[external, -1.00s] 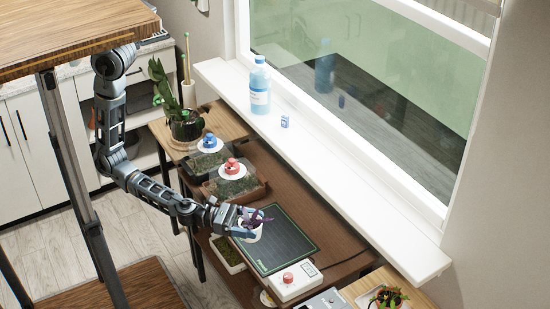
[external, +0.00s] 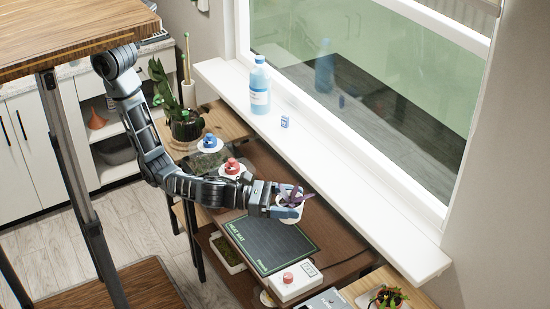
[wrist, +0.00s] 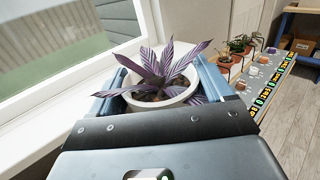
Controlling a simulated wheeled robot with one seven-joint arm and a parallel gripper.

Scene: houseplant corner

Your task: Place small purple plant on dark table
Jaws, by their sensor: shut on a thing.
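The small purple plant (wrist: 162,68) has striped purple leaves and sits in a white pot (wrist: 160,103). In the external view the plant (external: 294,194) is held upright or nearly so. My gripper (external: 288,207) is shut on the white pot, with one blue-grey finger on each side of it in the wrist view. The dark brown table (external: 332,246) stands below the window sill. The pot appears to be over the table's back part, near the sill; the height of the gap beneath it is hard to tell.
A dark heat mat (external: 270,243) and a white box with a red knob (external: 295,281) lie on the table. The white sill (external: 330,170) borders the table's back, holding a blue bottle (external: 259,88).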

